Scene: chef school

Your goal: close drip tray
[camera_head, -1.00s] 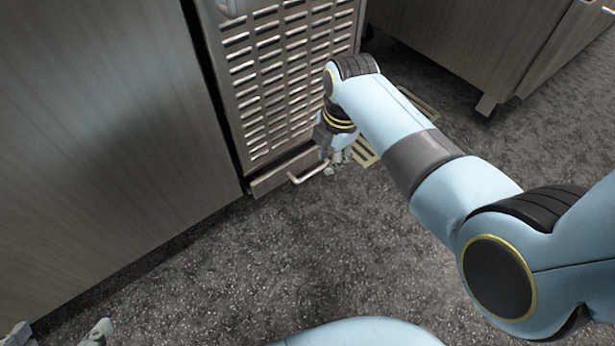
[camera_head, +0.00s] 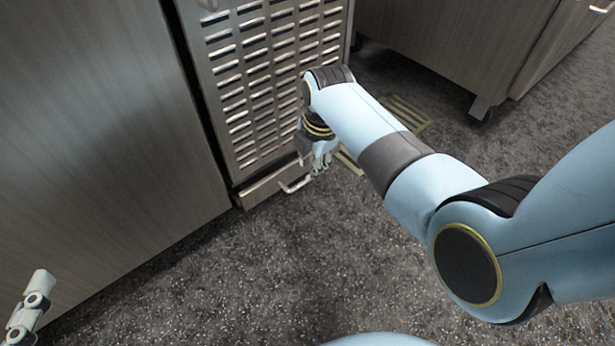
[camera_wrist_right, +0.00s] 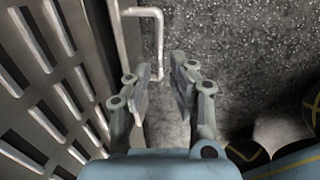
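The drip tray (camera_head: 258,191) is a low metal drawer at the foot of a vented steel appliance. I cannot tell how far it stands out. Its bar handle (camera_head: 297,184) is on the front and also shows in the right wrist view (camera_wrist_right: 158,45). My right gripper (camera_head: 320,165) points down beside the right end of the handle. In the right wrist view its fingers (camera_wrist_right: 165,72) are apart with only floor between them, and the handle is just beyond them. A part of my left gripper (camera_head: 30,305) shows at the lower left edge, away from the tray.
The vented panel (camera_head: 265,85) rises above the tray. A tall steel cabinet (camera_head: 95,130) stands at left, and another cabinet (camera_head: 450,45) on legs is at the back right. A yellow-striped floor patch (camera_head: 405,113) lies behind my right arm. The speckled floor in front is clear.

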